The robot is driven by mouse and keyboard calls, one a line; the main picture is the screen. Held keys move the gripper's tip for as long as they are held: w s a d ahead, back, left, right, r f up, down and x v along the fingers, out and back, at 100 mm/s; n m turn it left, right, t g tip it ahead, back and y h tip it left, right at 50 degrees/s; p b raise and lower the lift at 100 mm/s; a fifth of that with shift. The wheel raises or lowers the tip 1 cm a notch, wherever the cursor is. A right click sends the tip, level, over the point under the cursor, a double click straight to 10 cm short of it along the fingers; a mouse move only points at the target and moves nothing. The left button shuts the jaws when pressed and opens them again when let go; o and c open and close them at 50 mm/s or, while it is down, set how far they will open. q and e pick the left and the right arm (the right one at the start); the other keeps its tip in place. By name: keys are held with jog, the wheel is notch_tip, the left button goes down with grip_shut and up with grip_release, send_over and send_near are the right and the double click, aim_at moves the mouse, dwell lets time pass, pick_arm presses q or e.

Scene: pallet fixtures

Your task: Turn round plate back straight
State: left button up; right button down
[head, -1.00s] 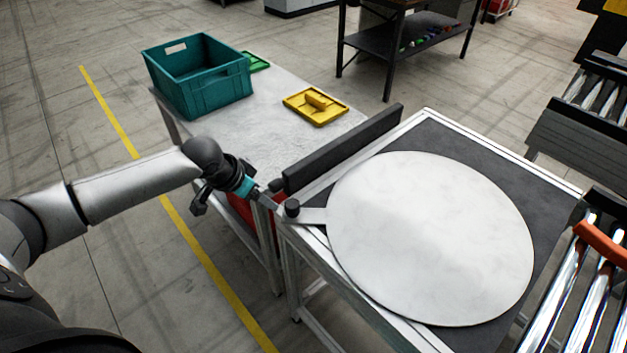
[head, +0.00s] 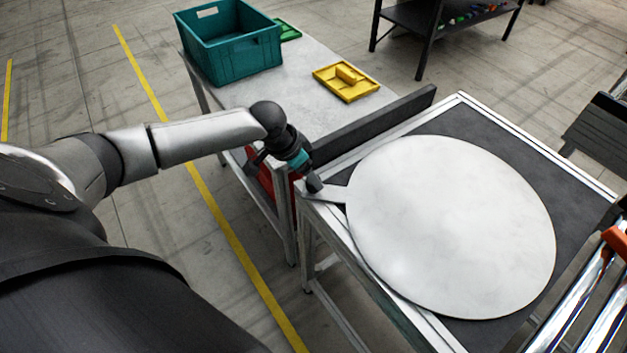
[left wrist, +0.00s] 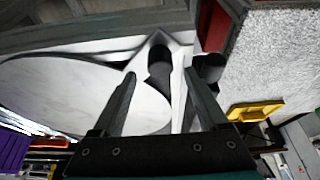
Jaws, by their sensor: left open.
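The round plate (head: 450,225) is a large pale disc lying flat on the dark top of a metal-framed table. Its tab (head: 333,194) sticks out to the left over the table's edge and carries a black knob (head: 314,185). My left gripper (head: 308,177) is at the knob, and its fingertips are hard to make out there. In the left wrist view my left gripper (left wrist: 159,74) is open, with the knob (left wrist: 160,62) between and just beyond its fingertips. The plate (left wrist: 85,90) fills the left of that view. My right gripper is not in view.
A dark raised bar (head: 375,130) runs along the table's far left edge. Behind it a grey side table (head: 290,95) holds a teal crate (head: 230,50) and a yellow lidlike piece (head: 346,82). A roller conveyor (head: 580,300) stands at the right.

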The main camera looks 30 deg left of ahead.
pick_arm(q)
jog(key=shift+b+x, duration=0.35)
jog(key=shift+x, duration=1.9)
jog(key=shift+r, duration=0.1)
jog(key=shift+c, duration=0.3)
grip_shut()
